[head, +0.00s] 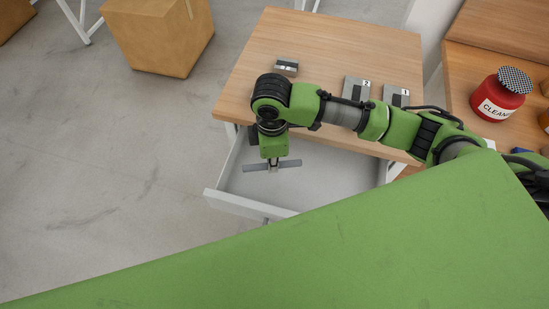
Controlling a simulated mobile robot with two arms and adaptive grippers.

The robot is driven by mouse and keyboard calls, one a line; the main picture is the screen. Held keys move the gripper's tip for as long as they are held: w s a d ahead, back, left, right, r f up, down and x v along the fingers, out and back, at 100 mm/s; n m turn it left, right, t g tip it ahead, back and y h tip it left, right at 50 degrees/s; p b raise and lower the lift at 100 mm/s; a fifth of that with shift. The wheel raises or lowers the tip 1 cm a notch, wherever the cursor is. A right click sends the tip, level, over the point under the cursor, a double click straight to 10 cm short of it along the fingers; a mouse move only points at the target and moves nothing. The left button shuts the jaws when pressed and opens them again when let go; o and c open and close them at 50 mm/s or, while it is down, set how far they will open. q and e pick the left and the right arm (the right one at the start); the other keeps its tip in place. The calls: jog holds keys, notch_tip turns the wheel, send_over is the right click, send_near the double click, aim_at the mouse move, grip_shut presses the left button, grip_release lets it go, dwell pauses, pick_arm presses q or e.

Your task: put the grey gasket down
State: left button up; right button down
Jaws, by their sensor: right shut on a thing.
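My right gripper (273,166) points down over the open drawer. It is shut on a thin grey strip, the grey gasket (291,164), which sticks out to both sides of the fingers. The gasket looks roughly level and appears to be above the drawer floor; the exact gap cannot be told. The drawer (232,203) is pale grey, pulled out from under the wooden table (330,35), and its visible floor looks empty. My right arm crosses over the table and hides part of it. My left gripper is not in view.
On the table are a small grey block (287,66) and grey holders marked 2 (352,88) and 1 (391,96). A red cleaner jar (498,97) stands on a wooden surface at right. A cardboard box (160,35) is on the floor, upper left. Floor left of the drawer is clear.

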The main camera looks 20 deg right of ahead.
jog(key=w+f, duration=0.1)
jog(key=f, duration=0.1)
jog(key=w+d+f, duration=0.1)
jog(key=w+f, duration=0.1)
jog(key=shift+w+f, duration=0.2)
jog(key=shift+f, duration=0.15)
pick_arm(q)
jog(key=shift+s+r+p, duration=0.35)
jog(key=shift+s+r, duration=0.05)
pick_arm(e)
jog(key=shift+w+d+f, duration=0.1)
jog(key=shift+f, duration=1.6)
jog(key=shift+f, duration=0.15)
jog(key=c, duration=2.1)
grip_release()
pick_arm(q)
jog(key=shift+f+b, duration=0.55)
pick_arm(e)
notch_tip(320, 180, up, 12)
jog(key=shift+r, duration=0.2)
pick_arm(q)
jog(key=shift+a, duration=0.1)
pick_arm(e)
jog(key=shift+f, duration=0.1)
